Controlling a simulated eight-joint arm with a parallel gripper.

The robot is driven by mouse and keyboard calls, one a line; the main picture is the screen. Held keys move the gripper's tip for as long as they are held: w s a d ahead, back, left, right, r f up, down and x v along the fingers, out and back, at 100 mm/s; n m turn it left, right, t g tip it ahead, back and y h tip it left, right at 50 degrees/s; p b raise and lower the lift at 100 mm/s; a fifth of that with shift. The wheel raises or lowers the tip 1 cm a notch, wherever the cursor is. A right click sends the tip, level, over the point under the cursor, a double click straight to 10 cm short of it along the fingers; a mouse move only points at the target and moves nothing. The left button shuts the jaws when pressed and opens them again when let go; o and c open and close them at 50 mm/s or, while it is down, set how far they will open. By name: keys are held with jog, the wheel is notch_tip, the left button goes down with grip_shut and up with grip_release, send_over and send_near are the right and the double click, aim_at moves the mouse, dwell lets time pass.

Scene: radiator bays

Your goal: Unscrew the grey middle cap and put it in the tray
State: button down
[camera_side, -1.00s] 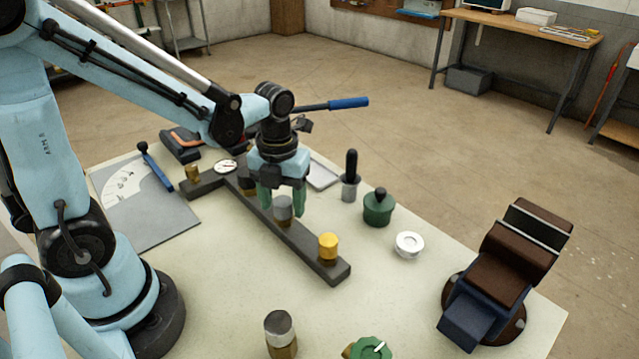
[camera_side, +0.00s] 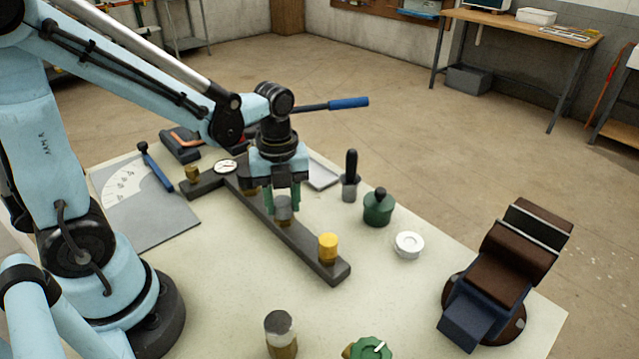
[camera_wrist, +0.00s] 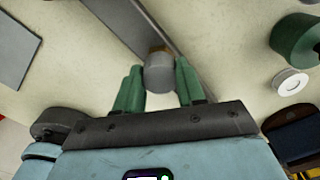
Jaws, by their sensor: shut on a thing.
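The grey middle cap (camera_side: 283,206) is over the dark bar (camera_side: 310,262), between my green fingertips. My gripper (camera_side: 282,200) points down and is shut on this cap. In the wrist view the grey cap (camera_wrist: 159,77) sits between the two fingers (camera_wrist: 157,88), with a bit of brass showing at its far edge. I cannot tell whether the cap is still threaded on its fitting. A shallow light-grey tray (camera_side: 323,176) lies just behind the bar, partly hidden by my gripper.
A yellow cap (camera_side: 328,245) stands on the bar's near end. A black-handled tool (camera_side: 350,176), a green pot (camera_side: 378,208) and a white ring (camera_side: 408,245) stand to the right. A vice (camera_side: 500,275) is far right.

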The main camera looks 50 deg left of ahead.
jog(key=n, duration=0.7)
jog(key=shift+n, duration=0.4)
jog(key=n, duration=0.3)
jog(key=shift+n, duration=0.3)
jog(key=n, duration=0.3)
jog(key=shift+n, duration=0.4)
jog(key=n, duration=0.4)
jog(key=shift+n, duration=0.4)
jog(key=n, duration=0.5)
jog(key=c, duration=0.8)
grip_release()
jog(key=shift+c, duration=0.2)
